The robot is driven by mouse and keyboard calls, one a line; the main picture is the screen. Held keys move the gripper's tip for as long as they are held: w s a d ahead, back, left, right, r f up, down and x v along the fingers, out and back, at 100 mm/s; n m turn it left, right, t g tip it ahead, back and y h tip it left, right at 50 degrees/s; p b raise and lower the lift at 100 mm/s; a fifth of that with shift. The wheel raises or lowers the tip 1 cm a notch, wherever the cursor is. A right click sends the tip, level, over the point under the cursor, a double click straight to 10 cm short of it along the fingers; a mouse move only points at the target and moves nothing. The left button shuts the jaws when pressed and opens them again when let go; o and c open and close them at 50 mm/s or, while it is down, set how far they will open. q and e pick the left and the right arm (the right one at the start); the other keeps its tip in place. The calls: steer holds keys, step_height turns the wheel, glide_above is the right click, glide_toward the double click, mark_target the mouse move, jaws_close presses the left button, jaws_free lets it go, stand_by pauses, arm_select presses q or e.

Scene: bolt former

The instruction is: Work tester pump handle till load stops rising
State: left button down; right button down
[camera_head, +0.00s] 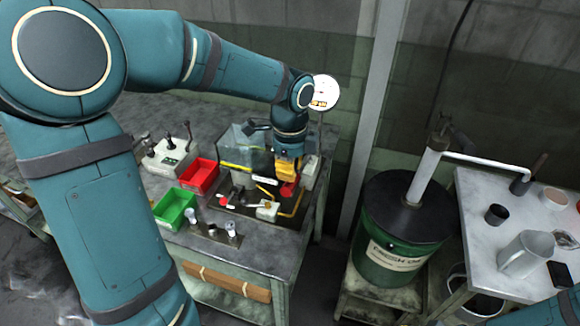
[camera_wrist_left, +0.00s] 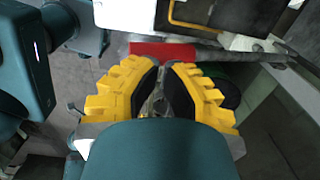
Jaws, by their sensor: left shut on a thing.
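My left gripper (camera_head: 287,172) has yellow fingers and reaches down over the tester (camera_head: 262,190) on the bench. In the left wrist view its fingers (camera_wrist_left: 160,95) are close together around a thin grey part, which I take for the pump handle; the fingers hide most of it. A red piece (camera_head: 287,190) shows just below the fingers in the head view. The round white gauge (camera_head: 325,92) stands behind the gripper on a thin post; its reading is too small to tell. My right gripper is not in view.
A red bin (camera_head: 199,176) and a green bin (camera_head: 174,207) sit left of the tester. A white box with levers (camera_head: 169,157) stands farther left. A green drum (camera_head: 390,245) and a white table (camera_head: 500,255) with cups stand at right, across a gap.

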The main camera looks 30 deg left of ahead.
mark_target(290, 184)
arm_select(q)
steer(key=shift+f+b, duration=1.45)
steer(key=shift+f, duration=0.95)
steer(key=shift+f+b, duration=2.15)
steer(key=shift+f, duration=1.3)
steer(key=shift+r, duration=0.2)
step_height(290, 184, up, 5)
steer(key=p, duration=0.5)
steer(key=shift+r, duration=0.1)
step_height(290, 184, up, 7)
steer(key=p, duration=0.6)
steer(key=shift+r, duration=0.1)
